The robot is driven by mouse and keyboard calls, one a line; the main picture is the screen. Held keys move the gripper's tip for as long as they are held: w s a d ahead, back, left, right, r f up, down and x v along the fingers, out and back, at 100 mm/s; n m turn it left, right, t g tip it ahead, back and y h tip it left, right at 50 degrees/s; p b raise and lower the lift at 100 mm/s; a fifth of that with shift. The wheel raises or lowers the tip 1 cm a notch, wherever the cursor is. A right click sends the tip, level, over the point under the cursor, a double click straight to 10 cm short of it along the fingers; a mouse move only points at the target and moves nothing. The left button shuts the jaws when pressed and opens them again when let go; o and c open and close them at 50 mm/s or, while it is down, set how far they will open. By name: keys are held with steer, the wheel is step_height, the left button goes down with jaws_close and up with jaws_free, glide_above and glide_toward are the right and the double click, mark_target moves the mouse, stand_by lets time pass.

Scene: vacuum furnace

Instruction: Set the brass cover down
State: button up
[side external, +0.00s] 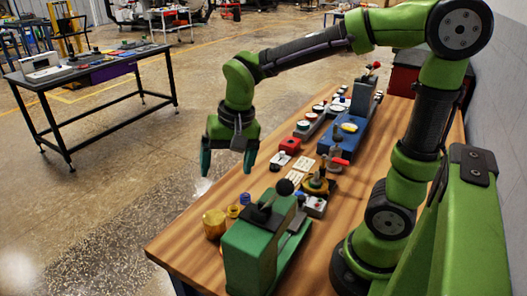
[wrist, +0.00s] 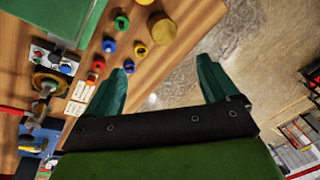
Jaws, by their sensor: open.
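A brass-coloured round cylinder, which looks like the brass cover (side external: 214,222), stands on the wooden table near its front left edge. It also shows in the wrist view (wrist: 162,30), at the table's edge beyond my fingers. My gripper (side external: 228,163) hangs above and behind it, close to the table's left edge, with its two green fingers spread apart. In the wrist view my gripper (wrist: 163,70) has nothing between its fingers, only floor and table edge beneath. The cover is apart from the fingers.
A green machine block (side external: 252,252) stands right of the cover. Small coloured caps (wrist: 122,22) lie beside the cover. A red block (side external: 290,145), white cards (side external: 302,163) and a blue unit (side external: 342,138) are farther back. A black table (side external: 100,72) stands far off.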

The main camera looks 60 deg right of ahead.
steer(key=s+r+n+t, duration=0.1)
steer(key=s, duration=0.2)
steer(key=s+d+r+n+t+y, duration=0.1)
steer(key=s+r+t, duration=0.1)
steer(key=s+r+n+t, duration=0.1)
steer(key=s, duration=0.2)
steer(key=shift+s+d+r+n, duration=0.2)
steer(key=shift+s+r+n, duration=0.1)
steer(key=shift+n, duration=0.1)
steer(key=shift+s+t, duration=0.3)
